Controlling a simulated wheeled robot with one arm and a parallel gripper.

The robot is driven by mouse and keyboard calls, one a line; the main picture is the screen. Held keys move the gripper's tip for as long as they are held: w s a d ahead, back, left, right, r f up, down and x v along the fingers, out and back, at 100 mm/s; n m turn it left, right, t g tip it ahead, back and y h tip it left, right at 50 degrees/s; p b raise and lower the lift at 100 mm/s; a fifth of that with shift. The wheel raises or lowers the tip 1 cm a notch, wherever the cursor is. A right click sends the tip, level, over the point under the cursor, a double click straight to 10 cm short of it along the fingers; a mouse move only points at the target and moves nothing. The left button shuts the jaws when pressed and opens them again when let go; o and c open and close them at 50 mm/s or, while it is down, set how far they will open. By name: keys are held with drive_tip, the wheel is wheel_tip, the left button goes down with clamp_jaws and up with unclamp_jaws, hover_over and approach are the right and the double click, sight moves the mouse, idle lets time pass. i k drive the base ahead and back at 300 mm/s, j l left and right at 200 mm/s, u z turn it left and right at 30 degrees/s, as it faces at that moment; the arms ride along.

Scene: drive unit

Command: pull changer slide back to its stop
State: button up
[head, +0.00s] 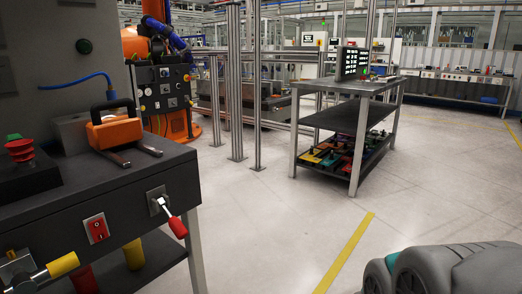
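The likely changer slide is an orange block (115,131) with a black handle (112,110) on top. It sits on the dark workbench (110,190) at the left, in the head view. Two short dark bars (147,150) stick out from its front toward the bench edge. A grey block (72,134) stands right behind it on the left. I cannot tell from this view where its stop is. My gripper is not in view.
A red-handled lever (177,227), a red switch (96,228) and a yellow-handled lever (62,265) are on the bench front. Red and green discs (20,150) stand at its left end. A metal shelf table (345,92) stands farther back. The floor (270,215) between is clear.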

sight(103, 135)
drive_tip(key=u, duration=1.25)
drive_tip(key=j, duration=0.1)
